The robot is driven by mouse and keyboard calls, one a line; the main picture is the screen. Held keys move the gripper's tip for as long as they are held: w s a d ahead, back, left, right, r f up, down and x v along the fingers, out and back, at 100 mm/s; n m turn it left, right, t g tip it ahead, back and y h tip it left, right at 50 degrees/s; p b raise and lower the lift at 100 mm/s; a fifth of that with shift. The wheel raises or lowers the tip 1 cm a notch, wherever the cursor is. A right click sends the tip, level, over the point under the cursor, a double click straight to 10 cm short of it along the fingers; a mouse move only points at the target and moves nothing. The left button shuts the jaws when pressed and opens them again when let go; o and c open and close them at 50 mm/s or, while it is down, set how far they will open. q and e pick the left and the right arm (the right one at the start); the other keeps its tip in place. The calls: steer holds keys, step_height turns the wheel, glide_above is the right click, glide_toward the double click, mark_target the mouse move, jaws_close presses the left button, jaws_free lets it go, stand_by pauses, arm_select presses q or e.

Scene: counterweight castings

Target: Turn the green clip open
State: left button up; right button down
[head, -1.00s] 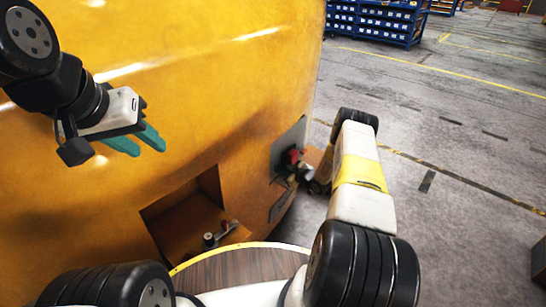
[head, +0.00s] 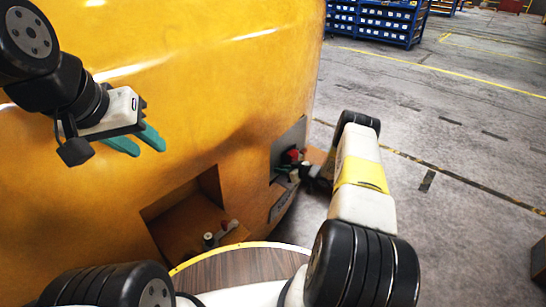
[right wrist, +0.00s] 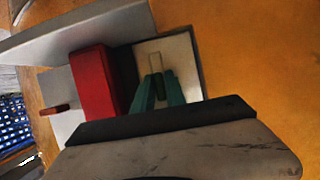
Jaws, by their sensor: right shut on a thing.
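My right gripper (right wrist: 158,82) is shut on a small upright piece, which I take to be the green clip (right wrist: 155,62). Its top shows pale and greenish between the two teal fingers, in front of a light plate; its lower part is hidden by the fingers. How far the clip is turned I cannot tell. In the head view my right gripper (head: 283,170) is small and partly hidden at the grey panel on the yellow casting. My left gripper (head: 137,141) is empty, its teal fingers apart, in front of the yellow wall.
A red block (right wrist: 92,82) stands close to the left of my right fingers, with a grey plate (right wrist: 85,30) above it. The yellow casting (head: 230,90) has a square recess (head: 185,225) holding small parts. Open floor lies to the right.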

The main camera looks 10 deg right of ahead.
steer(key=c, duration=1.5)
jaws_free()
steer(key=v, duration=0.7)
steer(key=shift+s+d+r, duration=0.1)
steer(key=shift+s+d, duration=0.2)
steer(key=shift+r, duration=0.1)
